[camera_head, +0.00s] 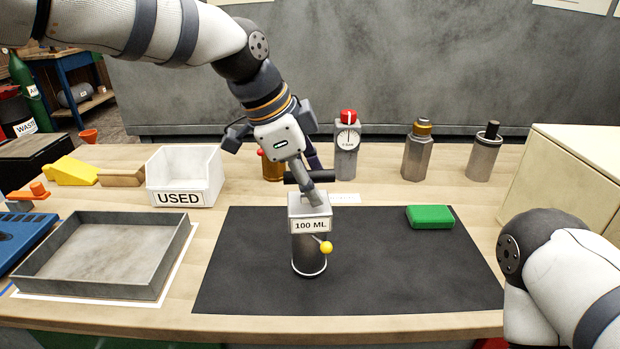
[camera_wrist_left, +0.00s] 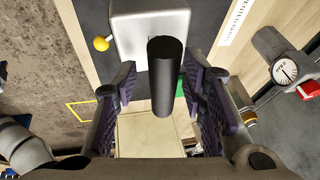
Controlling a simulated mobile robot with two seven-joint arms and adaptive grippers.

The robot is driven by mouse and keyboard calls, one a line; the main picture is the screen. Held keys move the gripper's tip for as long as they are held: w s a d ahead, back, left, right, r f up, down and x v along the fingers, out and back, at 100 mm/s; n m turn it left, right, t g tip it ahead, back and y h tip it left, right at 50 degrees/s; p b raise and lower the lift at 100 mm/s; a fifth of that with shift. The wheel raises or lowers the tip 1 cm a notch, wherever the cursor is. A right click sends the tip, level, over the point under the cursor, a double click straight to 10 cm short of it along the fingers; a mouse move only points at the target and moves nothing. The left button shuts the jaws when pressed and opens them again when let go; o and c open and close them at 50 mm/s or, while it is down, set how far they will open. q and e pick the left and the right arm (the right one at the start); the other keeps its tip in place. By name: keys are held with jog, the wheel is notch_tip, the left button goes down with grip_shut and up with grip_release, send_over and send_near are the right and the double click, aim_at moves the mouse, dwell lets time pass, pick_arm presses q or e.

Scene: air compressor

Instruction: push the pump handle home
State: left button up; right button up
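My left gripper (camera_head: 270,150) is just above the handle. In the left wrist view, the handle (camera_wrist_left: 166,75) lies between the two open fingers (camera_wrist_left: 165,98), with a gap visible on each side. The pump's pale top block (camera_wrist_left: 150,22) lies beyond it. My right arm shows at right; its gripper is out of view.
A white "USED" bin (camera_head: 185,178) and a grey metal tray (camera_head: 105,255) stand left. A green block (camera_head: 430,217) lies on the mat at right. Behind are a red-topped gauge canister (camera_head: 347,135), a brass-topped one (camera_head: 417,155) and a black-topped one (camera_head: 484,155).

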pick_arm(q)
jog(key=v, duration=1.2)
